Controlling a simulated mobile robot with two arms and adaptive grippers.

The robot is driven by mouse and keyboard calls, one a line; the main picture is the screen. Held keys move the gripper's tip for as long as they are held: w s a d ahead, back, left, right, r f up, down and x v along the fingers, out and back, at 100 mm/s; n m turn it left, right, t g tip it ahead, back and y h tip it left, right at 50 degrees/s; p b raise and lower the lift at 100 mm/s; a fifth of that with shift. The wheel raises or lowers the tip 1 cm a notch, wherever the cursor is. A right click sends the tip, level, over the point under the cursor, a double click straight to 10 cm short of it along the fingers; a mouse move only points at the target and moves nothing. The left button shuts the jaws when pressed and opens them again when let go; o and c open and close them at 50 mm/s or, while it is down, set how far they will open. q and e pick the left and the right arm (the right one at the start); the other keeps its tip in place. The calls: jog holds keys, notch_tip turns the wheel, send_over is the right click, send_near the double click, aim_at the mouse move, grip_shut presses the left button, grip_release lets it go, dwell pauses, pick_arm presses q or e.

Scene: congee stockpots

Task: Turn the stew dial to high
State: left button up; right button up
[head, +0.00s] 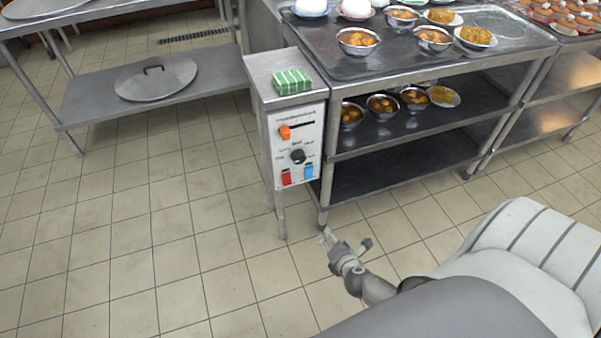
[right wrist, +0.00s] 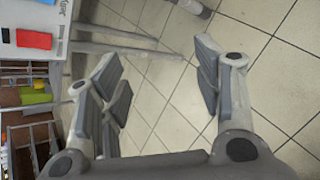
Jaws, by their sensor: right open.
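The black dial (head: 298,156) sits in the middle of a white control panel (head: 284,133) on the front of a narrow metal stand. Printed labels surround the dial, but they are too small to read surely. My right gripper (head: 346,241) is low in front of the panel, right of and below the dial, apart from it. It is open and empty, its fingers (right wrist: 160,60) spread in the right wrist view. That view shows the panel's lower part at the upper left, with the dial out of frame. My left gripper is not in view.
The panel also has an orange slider (head: 285,133), a red switch (head: 286,177) and a blue switch (head: 309,171). A green-striped packet (head: 291,81) lies on the stand. A shelved metal counter (head: 345,157) with food bowls adjoins it. Tiled floor (head: 180,240) is clear at left.

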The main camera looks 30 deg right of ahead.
jog(key=w+r+n+t+b, duration=0.4)
jog(key=w+r+n, duration=0.3)
jog(key=w+r, duration=0.1)
jog(key=n+t+b, duration=0.3)
jog(key=n+t, duration=0.1)
jog(key=n, duration=0.1)
send_near(300, 159)
pick_arm(q)
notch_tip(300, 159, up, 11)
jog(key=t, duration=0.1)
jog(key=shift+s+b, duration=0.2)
jog(key=shift+b, duration=0.2)
pick_arm(e)
jog(key=x, duration=0.9)
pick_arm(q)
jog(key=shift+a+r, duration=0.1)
pick_arm(e)
jog(key=c, duration=1)
